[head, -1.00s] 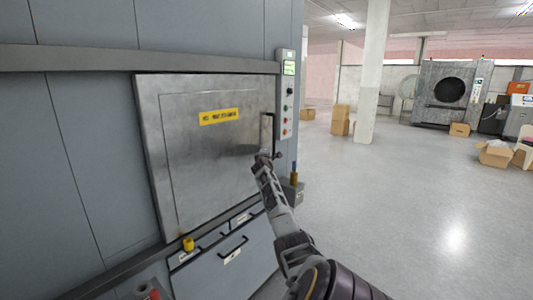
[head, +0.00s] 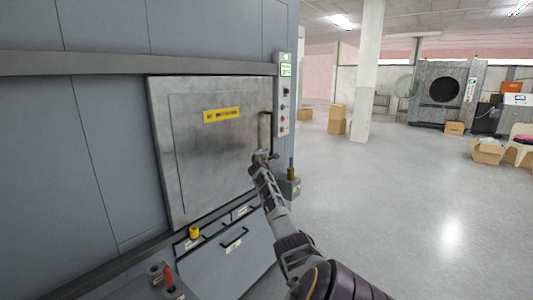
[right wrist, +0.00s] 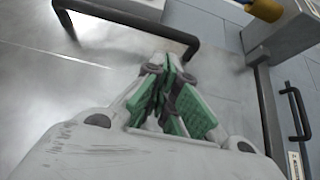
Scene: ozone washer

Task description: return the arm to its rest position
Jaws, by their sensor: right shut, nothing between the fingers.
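My right arm reaches in from the bottom of the head view. Its gripper (head: 264,156) is in front of the lower right part of the washer's metal door (head: 208,150), near the door's vertical handle (head: 268,127). In the right wrist view the green-padded fingers (right wrist: 172,95) are together with nothing between them, and the dark bar handle (right wrist: 130,18) passes just beyond them. I cannot tell whether they touch the handle. The door looks flush with its frame. My left gripper is not in view.
A control panel (head: 284,95) stands right of the door. A grey box (head: 290,186) with a yellow and blue part juts out below it. Drawers (head: 232,245) lie under the door. Open floor (head: 400,210) stretches right, with cardboard boxes (head: 488,152) farther back.

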